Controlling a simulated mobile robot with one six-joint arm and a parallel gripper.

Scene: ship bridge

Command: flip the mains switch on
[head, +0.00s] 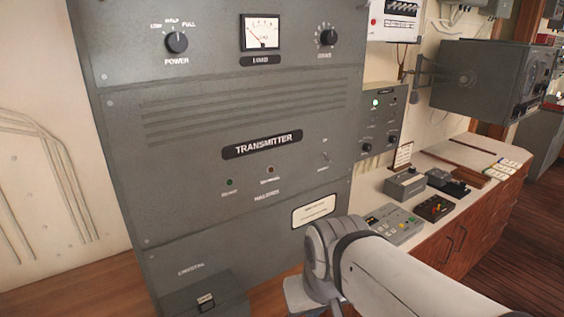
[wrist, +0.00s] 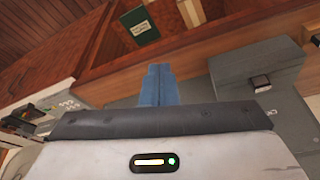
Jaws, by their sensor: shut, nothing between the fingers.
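The grey transmitter cabinet (head: 210,130) fills the left and middle of the head view. A small toggle switch (head: 326,157) sits low on its right side, with small lettering above and below that I cannot read surely; its lever position is too small to tell. Two small lamps, one green (head: 230,182) and one reddish (head: 270,169), are left of it, both looking dark. My gripper (wrist: 157,70) shows in the wrist view with its blue fingers together and nothing between them. In the head view my arm hides most of it, below the switch. The switch is not seen in the wrist view.
A grey box (head: 205,298) projects at the cabinet's lower left. A small panel with a lit green lamp (head: 375,102) is right of the cabinet. The counter (head: 440,160) holds several small devices. A green book (wrist: 137,28) shows in the wrist view.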

